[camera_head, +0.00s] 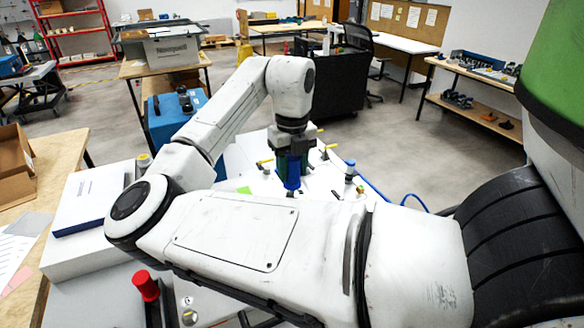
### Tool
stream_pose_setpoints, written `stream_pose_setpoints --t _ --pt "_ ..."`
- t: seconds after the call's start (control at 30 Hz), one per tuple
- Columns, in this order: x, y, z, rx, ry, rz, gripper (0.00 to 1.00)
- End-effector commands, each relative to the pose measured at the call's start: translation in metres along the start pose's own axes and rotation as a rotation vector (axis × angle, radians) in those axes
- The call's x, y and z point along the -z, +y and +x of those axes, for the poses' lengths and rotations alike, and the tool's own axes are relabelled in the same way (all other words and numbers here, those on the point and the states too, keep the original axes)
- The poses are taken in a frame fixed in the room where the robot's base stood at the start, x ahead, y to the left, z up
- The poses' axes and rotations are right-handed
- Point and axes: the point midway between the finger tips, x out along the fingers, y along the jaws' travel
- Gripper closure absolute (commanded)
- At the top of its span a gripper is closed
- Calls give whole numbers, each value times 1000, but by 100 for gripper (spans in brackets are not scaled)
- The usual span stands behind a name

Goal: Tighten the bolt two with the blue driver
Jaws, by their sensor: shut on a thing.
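My gripper (291,152) hangs from my arm over the white work surface and points down. It is shut on the blue driver (292,178), whose blue handle shows just below the jaws. The driver looks upright, and its lower end comes close to the surface. My forearm covers the area below it. I cannot make out bolt two, nor whether the driver tip touches a bolt.
A small blue-topped part (350,170) stands right of the driver. Yellow-ended pieces lie around the gripper. A red-handled tool (146,286) stands at the front left. A blue hose (400,199) runs off to the right.

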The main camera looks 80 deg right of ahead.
Motion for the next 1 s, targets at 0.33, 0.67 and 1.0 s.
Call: stream_pose_setpoints --t 0.33,0.67,1.0 --pt "0 0 -18 0 0 1 100" --pt "0 0 -32 0 0 0 100" --pt "0 0 -32 0 0 0 100"
